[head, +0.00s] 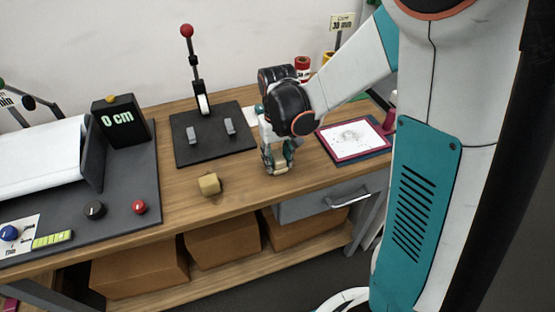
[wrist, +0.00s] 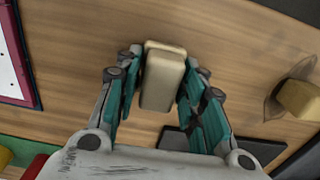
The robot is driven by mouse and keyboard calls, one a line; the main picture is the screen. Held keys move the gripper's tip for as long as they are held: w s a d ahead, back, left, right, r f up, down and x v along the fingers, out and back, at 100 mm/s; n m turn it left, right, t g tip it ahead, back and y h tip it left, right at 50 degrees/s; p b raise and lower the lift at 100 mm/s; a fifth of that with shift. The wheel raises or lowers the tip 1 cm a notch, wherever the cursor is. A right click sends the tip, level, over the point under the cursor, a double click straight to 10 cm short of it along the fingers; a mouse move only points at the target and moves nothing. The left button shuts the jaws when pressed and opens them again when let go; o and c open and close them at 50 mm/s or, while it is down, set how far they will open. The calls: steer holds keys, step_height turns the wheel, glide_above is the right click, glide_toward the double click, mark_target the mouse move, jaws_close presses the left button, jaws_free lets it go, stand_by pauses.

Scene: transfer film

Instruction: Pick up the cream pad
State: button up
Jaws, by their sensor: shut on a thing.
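The cream pad (wrist: 163,76) is a pale, rounded block. In the wrist view it sits between the two teal fingers of my gripper (wrist: 158,92), which is shut on it. In the head view my gripper (head: 278,163) points down at the wooden bench right of centre, and a small pale part of the pad (head: 281,169) shows at the fingertips. The pad is at or just above the bench top; I cannot tell whether it touches.
A yellowish block (head: 209,184) lies on the bench to the left of my gripper. A black plate (head: 184,153) with a red-knobbed lever stands behind. A pink-framed sheet (head: 352,139) lies to the right. A dark platform with a "0 cm" display (head: 119,121) fills the left.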

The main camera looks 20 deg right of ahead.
mark_target(278, 155)
step_height(278, 155, up, 19)
steer(key=p, duration=0.6)
steer(key=shift+r, duration=0.1)
steer(key=o, duration=0.5)
steer(key=shift+c, duration=1.4)
